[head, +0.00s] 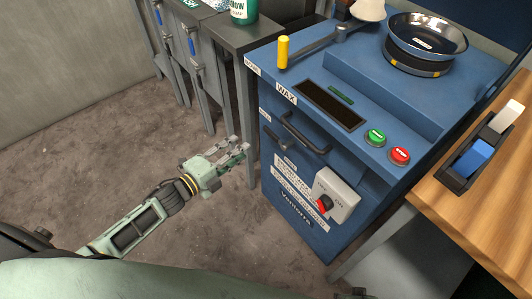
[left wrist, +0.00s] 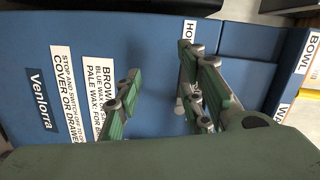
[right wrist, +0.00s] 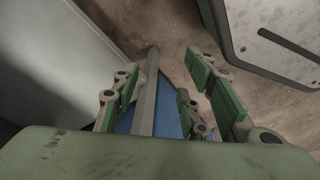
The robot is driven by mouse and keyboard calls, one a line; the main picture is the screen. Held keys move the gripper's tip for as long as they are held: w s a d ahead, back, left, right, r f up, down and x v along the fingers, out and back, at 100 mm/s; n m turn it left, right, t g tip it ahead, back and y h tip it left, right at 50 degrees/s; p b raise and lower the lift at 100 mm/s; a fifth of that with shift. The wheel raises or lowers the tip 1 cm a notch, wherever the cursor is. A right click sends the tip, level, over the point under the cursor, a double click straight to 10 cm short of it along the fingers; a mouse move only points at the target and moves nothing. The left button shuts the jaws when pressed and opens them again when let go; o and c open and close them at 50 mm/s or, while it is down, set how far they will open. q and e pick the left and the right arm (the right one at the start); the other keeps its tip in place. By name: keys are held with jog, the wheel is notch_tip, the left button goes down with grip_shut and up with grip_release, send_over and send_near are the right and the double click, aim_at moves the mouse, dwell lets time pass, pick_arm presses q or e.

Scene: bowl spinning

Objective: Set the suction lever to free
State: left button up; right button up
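On the front of the blue machine (head: 350,235), a small grey lever (head: 281,137) sits beside the dark drawer handle (head: 308,134). A small label is left of it and another below; I cannot read them surely in the head view. In the left wrist view a label starting "HO" (left wrist: 188,31) shows behind the fingers, which mostly hide the lever. My left gripper (head: 241,151) is open and empty, left of the machine front and apart from the lever; its fingers also show in the left wrist view (left wrist: 165,95). My right gripper (right wrist: 165,95) is open and empty, low near the floor.
A red-knobbed ON switch box (head: 338,192) sits lower on the front. On top are a yellow-handled arm (head: 283,52), green (head: 376,137) and red (head: 399,156) buttons and a bowl (head: 427,32). A wooden table (head: 480,215) stands right. Floor (head: 200,235) left is clear.

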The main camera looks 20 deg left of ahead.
aim_at(269, 134)
pick_arm(q)
jog(key=w+d+r+m+h, duration=0.1)
jog(key=d, duration=0.1)
jog(key=w+d+r+m+h+b, duration=0.1)
jog(key=w+d, duration=0.1)
jog(key=w+d+r+m, duration=0.1)
jog(key=w+d, duration=0.1)
jog(key=d, duration=0.1)
jog(key=shift+w+r+m+h+b, duration=0.25)
jog(key=shift+m+h+b, duration=0.05)
jog(key=shift+h+b, duration=0.1)
jog(key=shift+w+d, duration=0.3)
pick_arm(e)
jog(key=shift+w+a+r, duration=0.15)
jog(key=shift+w+r, duration=0.6)
jog(key=shift+w, duration=0.25)
pick_arm(q)
jog(key=shift+c, duration=0.2)
grip_shut()
